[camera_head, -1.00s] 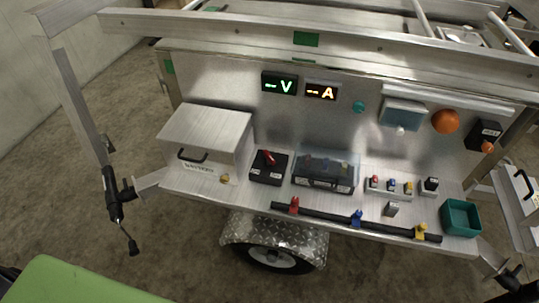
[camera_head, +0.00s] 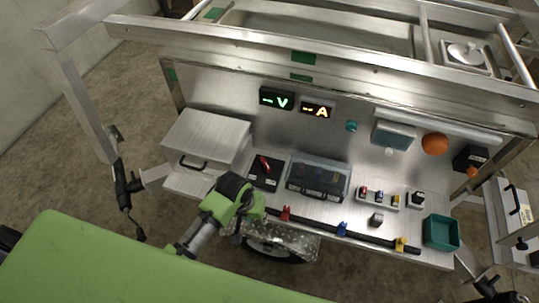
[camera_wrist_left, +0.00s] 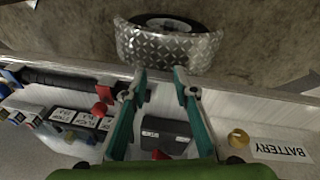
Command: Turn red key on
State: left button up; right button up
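The red key (camera_head: 264,163) is on a small black switch box (camera_head: 266,180) on the trailer shelf, right of the silver battery box. In the left wrist view, the red key (camera_wrist_left: 160,154) shows at the lower middle, partly hidden by the gripper body, with the dark switch box (camera_wrist_left: 165,136) between the fingers. My left gripper (camera_wrist_left: 158,80) is open and empty there, its teal fingers spread on both sides of the box. In the head view, my left gripper (camera_head: 252,203) is just left of and in front of the switch box. Contact cannot be told. My right gripper is not in view.
A clear-covered black box (camera_head: 318,180) stands right of the switch. A dark bar (camera_head: 325,229) with red, blue and yellow clamps runs along the shelf's front edge. The silver battery box (camera_head: 207,137) is on the left, a teal bin (camera_head: 441,233) on the right.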

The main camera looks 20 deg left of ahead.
pick_arm(q)
jog(key=shift+n, duration=0.6)
jog(key=w+r, duration=0.1)
jog(key=w, duration=0.1)
jog(key=w+d+r, duration=0.1)
jog(key=w+r, duration=0.1)
jog(key=shift+w, duration=0.2)
jog(key=w+r+n+g+p, duration=0.1)
jog(key=w+r+n, duration=0.1)
jog(key=w+r, duration=0.4)
notch_tip(320, 180, up, 8)
jog(key=n+y+p, duration=0.1)
jog(key=n, duration=0.3)
send_over(268, 166)
jog(key=shift+g, duration=0.4)
notch_tip(268, 166, down, 12)
jog(key=shift+s+f, duration=0.1)
jog(key=shift+f, duration=0.15)
grip_shut()
